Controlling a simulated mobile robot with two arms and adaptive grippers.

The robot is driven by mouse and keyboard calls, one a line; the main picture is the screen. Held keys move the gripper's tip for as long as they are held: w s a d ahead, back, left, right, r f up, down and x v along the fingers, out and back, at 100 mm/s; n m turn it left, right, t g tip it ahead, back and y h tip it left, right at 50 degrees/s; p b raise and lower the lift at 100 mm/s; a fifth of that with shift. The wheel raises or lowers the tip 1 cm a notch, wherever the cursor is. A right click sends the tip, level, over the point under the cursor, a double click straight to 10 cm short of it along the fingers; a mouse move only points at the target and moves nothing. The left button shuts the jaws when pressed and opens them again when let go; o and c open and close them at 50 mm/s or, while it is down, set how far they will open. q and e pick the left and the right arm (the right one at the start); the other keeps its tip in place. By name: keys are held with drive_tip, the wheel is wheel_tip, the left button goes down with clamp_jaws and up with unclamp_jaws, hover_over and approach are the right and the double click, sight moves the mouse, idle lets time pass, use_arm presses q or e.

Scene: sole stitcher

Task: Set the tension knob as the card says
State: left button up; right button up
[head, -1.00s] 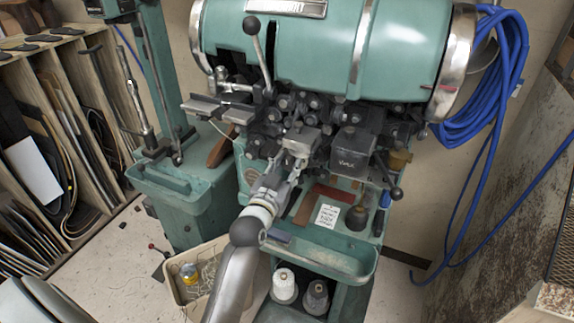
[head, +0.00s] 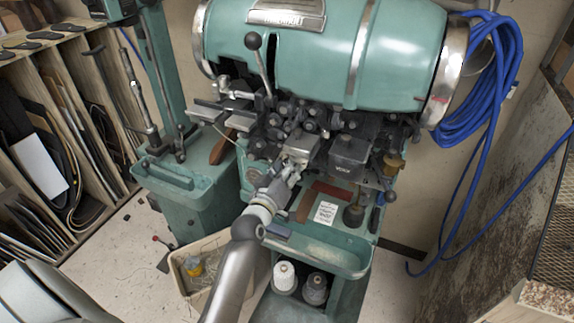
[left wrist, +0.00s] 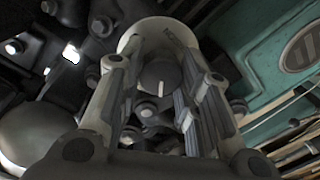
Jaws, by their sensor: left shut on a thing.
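The tension knob (left wrist: 158,76) is a dark round knob with a pale pointer line, seen between my fingers in the left wrist view. A pale round rim shows behind it. My left gripper (left wrist: 160,62) is shut on the knob, one finger on each side. In the head view my left gripper (head: 292,172) reaches up to the front of the green machine (head: 320,55), below a small metal block; the knob is hidden there. The white card (head: 326,212) lies on the machine's tray, right of my gripper; its print is too small to read. My right gripper is out of view.
Dark levers and a black box (head: 348,152) crowd the machine front beside my gripper. A black ball-ended lever (head: 253,41) stands above. Thread spools (head: 315,288) sit below the tray, a bin (head: 184,272) at left. Blue hose (head: 485,90) hangs at right.

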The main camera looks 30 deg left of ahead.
use_arm(q)
drive_tip(key=shift+r+n, duration=0.1)
drive_tip(key=shift+n, duration=0.2)
drive_tip(key=o, duration=1)
drive_tip(key=shift+a, duration=0.1)
drive_tip(key=s, duration=0.4)
drive_tip(key=s+d, duration=0.1)
drive_tip(key=s, duration=0.7)
drive_tip(key=shift+d+r, duration=0.2)
drive_tip(key=shift+r, duration=0.05)
